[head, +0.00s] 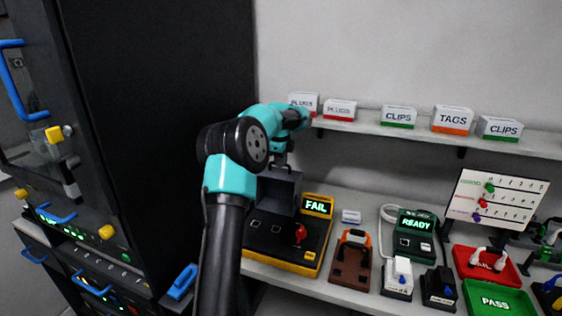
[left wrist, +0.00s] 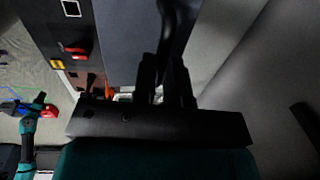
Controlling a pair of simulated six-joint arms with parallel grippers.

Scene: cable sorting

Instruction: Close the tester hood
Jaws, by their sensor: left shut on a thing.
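The tester (head: 278,252) is a black and yellow box on the bench with a lit FAIL display (head: 317,206) and a red lever (head: 300,233). Its dark grey hood (head: 279,192) stands raised at the back, leaving the tester's top face exposed. My left gripper (head: 283,160) is at the hood's upper edge, shut on it; the exact contact is dark. In the left wrist view the fingers (left wrist: 166,82) sit against the hood panel (left wrist: 125,42). A teal arm, apparently my right one, shows small at lower left of that view; its jaws are unclear.
A tall black cabinet (head: 160,110) stands close on the left. A shelf (head: 400,132) with labelled boxes runs above.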

